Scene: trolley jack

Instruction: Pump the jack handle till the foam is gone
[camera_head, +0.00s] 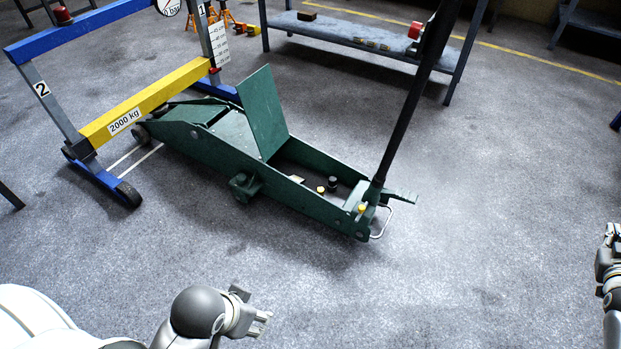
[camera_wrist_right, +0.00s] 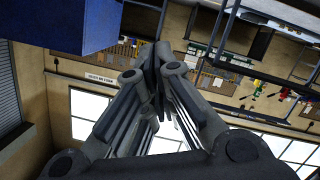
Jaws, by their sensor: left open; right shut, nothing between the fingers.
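The green trolley jack (camera_head: 205,137) stands on the grey floor in the middle of the head view, with its lid plate raised. Its black handle (camera_head: 406,105) rises from the jack's right end, tilts to the right and leaves the top of the picture. No foam can be made out. My left gripper (camera_head: 262,318) is at the bottom, in front of the jack and apart from it; it is open and empty. My right gripper (camera_head: 610,240) is at the right edge, partly cut off and well away from the handle. In the right wrist view its fingers (camera_wrist_right: 151,62) meet, with nothing between them.
A blue frame (camera_head: 90,22) with a yellow 2000 kg beam (camera_head: 150,101) stands over the jack's left end. A low metal bench (camera_head: 340,33) is behind. Orange stands (camera_head: 228,20) are at the back. The floor between the jack and my grippers is clear.

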